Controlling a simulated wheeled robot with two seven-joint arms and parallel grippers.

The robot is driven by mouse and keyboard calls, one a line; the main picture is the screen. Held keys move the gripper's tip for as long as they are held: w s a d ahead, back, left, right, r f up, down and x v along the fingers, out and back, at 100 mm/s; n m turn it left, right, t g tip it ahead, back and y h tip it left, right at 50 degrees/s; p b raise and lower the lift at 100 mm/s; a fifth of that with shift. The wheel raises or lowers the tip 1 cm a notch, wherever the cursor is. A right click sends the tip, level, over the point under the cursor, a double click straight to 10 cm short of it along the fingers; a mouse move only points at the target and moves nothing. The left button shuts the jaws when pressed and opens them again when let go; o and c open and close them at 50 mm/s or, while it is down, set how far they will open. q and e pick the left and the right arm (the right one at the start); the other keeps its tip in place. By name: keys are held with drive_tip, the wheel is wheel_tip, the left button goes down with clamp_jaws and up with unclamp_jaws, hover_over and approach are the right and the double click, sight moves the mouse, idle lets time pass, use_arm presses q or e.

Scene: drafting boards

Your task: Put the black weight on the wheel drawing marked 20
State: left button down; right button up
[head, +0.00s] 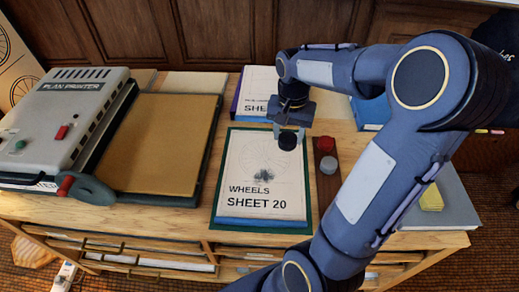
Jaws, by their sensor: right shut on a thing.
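The wheel drawing marked 20 (262,208) lies on a green-edged board at the middle of the desk, with "WHEELS SHEET 20" printed on it. My right gripper (288,132) points down above the far right part of this drawing. It is shut on the black weight (287,141), a small dark round piece. The weight looks held above the paper, and a dark shadow falls on the sheet to its lower left. My left gripper is not in the picture.
A red weight (326,145) and a grey weight (329,165) sit on a brown strip right of the drawing. Another sheet (255,92) lies behind, partly hidden by my arm. A plan printer (60,115) and a tan board (155,140) fill the left. A yellow block (431,197) lies far right.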

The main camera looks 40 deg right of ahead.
drive_tip(key=w+f, duration=0.2)
drive_tip(key=w, duration=0.1)
drive_tip(key=w+d+f, duration=0.1)
drive_tip(key=w+f, duration=0.2)
drive_tip(key=w, duration=0.1)
drive_tip(key=w+f+p, duration=0.1)
drive_tip(key=w+f, duration=0.2)
drive_tip(key=w, duration=0.1)
drive_tip(key=shift+d, duration=0.3)
drive_tip(key=shift+w+f, duration=0.45)
drive_tip(key=shift+f, duration=0.1)
wheel_tip(320, 180, down, 3)
drive_tip(key=shift+f, duration=0.2)
drive_tip(key=o, duration=1.3)
drive_tip(key=shift+o, duration=0.2)
